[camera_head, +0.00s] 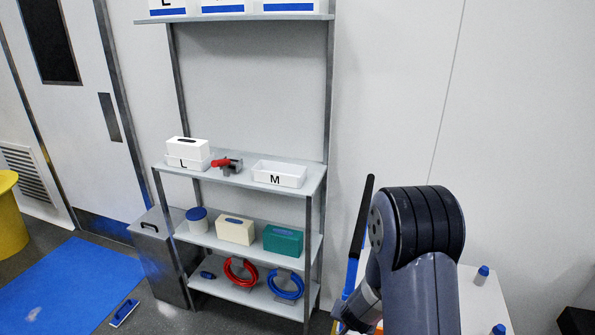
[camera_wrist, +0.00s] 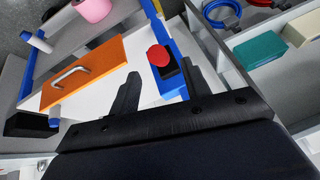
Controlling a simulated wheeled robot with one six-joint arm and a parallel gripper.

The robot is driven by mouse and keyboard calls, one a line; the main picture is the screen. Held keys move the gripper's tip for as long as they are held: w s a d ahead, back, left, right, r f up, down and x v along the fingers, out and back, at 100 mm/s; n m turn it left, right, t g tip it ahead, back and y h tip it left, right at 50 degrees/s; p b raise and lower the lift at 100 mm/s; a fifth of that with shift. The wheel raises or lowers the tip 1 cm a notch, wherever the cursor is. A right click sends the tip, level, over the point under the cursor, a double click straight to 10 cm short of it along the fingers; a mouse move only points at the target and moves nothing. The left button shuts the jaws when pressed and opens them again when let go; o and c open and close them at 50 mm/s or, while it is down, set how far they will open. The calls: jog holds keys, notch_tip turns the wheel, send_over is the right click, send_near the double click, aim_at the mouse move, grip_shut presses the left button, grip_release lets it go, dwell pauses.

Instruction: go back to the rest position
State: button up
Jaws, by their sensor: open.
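My gripper (camera_wrist: 160,68) shows in the wrist view with its two black fingers spread apart. Nothing is held between them. Beyond the fingertips is a red round button (camera_wrist: 158,55) on a dark and blue base, over a white surface; the gap between it and the fingers cannot be judged. An orange panel (camera_wrist: 82,72) with a metal handle lies left of the fingers. In the head view my arm fills the lower right, and the gripper's fingers are not clearly visible there.
A grey shelf rack (camera_head: 318,185) with bins and boxes stands left of my arm. A white table (camera_head: 478,300) with blue-capped items is at right. A blue mat (camera_head: 70,285) lies on the floor at left. A pink roll (camera_wrist: 93,9) is at the top in the wrist view.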

jog(key=b+x, duration=0.3)
jog(key=x, duration=0.5)
jog(key=shift+f+b, duration=0.3)
jog(key=shift+b, duration=0.1)
jog(key=b, duration=0.3)
jog(key=shift+s+f+t+b, duration=0.1)
jog(key=shift+f+t+b, duration=0.1)
jog(key=shift+t+b, duration=0.2)
jog(key=b, duration=0.2)
jog(key=t+b, duration=0.1)
jog(key=b, duration=0.2)
jog(key=shift+s+a+f+h+b, duration=0.1)
jog(key=shift+f+h+b, duration=0.2)
jog(key=shift+f+b, duration=0.05)
jog(key=f+t+b, duration=0.1)
jog(key=t+b, duration=0.1)
jog(key=b, duration=0.6)
jog(key=shift+s+f+t+h, duration=0.1)
jog(key=shift+f+t+h, duration=0.05)
jog(key=shift+t+h, duration=0.2)
